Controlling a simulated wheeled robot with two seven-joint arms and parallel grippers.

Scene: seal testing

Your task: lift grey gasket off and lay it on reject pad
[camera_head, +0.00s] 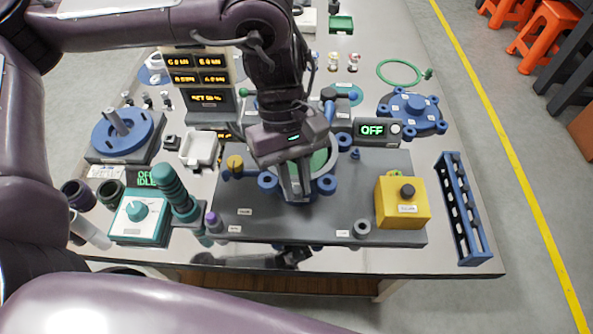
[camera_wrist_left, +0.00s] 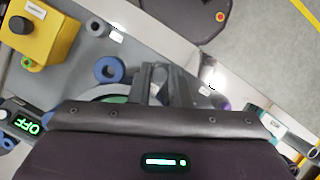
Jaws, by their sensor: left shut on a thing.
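My left gripper (camera_head: 297,197) points down over the round green-faced fixture on the dark grey base plate. Its fingers are closed at the near rim of the fixture, on a thin grey ring, the grey gasket (camera_head: 332,160). Much of the ring is hidden by the wrist. In the left wrist view the gripper (camera_wrist_left: 165,75) shows from behind, with a pale arc of the gasket (camera_wrist_left: 88,97) beside the fingers. I cannot tell whether the ring is clear of the fixture. I cannot make out which surface is the reject pad. My right gripper is not in view.
Blue knobs (camera_head: 267,182) ring the fixture. A yellow box (camera_head: 402,207) with a dark button and a blue rack (camera_head: 462,210) stand at right. A teal device (camera_head: 140,218) stands at left. A green ring (camera_head: 400,72) and a blue flange (camera_head: 412,112) lie at back right.

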